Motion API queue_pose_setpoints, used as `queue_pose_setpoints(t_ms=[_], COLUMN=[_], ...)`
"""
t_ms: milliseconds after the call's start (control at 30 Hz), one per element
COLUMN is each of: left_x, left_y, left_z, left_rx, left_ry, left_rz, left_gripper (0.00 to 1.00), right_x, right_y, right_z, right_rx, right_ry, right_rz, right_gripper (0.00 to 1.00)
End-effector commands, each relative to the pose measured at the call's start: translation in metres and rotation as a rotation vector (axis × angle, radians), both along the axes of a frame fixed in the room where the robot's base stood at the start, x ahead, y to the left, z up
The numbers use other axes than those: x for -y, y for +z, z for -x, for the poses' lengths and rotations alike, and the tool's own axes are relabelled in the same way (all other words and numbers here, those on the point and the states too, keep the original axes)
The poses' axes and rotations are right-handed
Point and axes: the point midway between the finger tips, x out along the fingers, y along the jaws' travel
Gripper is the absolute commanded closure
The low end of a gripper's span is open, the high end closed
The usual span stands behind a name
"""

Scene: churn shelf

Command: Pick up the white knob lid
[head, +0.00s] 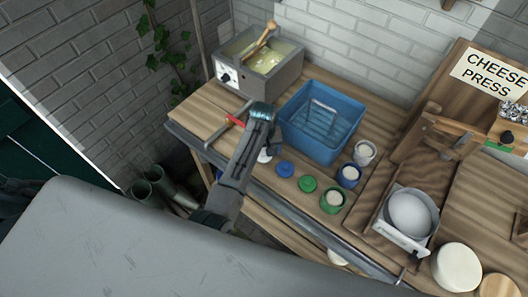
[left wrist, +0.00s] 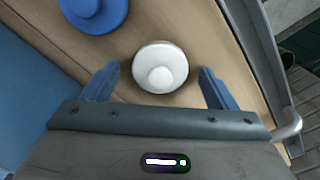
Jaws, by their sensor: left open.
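The white knob lid (left wrist: 160,66) lies on the wooden bench top, round with a raised knob in its middle. In the head view the white lid (head: 264,156) is mostly hidden behind my left gripper (head: 262,140). In the left wrist view my left gripper (left wrist: 158,72) is open, one blue finger on each side of the lid. There is a gap between each finger and the lid, and nothing is held. I cannot tell the exact height of the fingers above the bench. My right gripper is not in view.
A blue lid (head: 285,169) and a green lid (head: 307,184) lie nearby, with jars (head: 348,175) to their right. A blue tub (head: 323,122) stands behind. A grey vat (head: 258,66) stands at the back. The bench's front edge (head: 275,191) is close to the lids.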

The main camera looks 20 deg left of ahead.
Motion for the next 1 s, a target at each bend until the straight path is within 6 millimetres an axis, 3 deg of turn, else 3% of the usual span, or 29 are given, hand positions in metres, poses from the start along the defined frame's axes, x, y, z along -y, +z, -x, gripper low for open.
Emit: queue_pose_setpoints(t_ms=[267, 533, 1000], left_x=[-0.0002, -0.0002, -0.0005], left_y=[-0.0047, -0.0044, -0.0003], left_z=[-0.0001, -0.0001, -0.0036], left_rx=[0.001, 0.001, 0.002], left_ry=[0.0, 0.0, -0.001], left_rz=[0.0, 0.0, 0.0], left_gripper=[0.2, 0.68, 0.68], right_x=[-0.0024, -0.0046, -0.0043], right_y=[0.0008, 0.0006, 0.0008], right_z=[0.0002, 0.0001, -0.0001], right_rx=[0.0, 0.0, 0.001], right_ry=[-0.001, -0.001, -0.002], right_rz=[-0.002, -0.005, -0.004], right_gripper=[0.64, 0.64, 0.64])
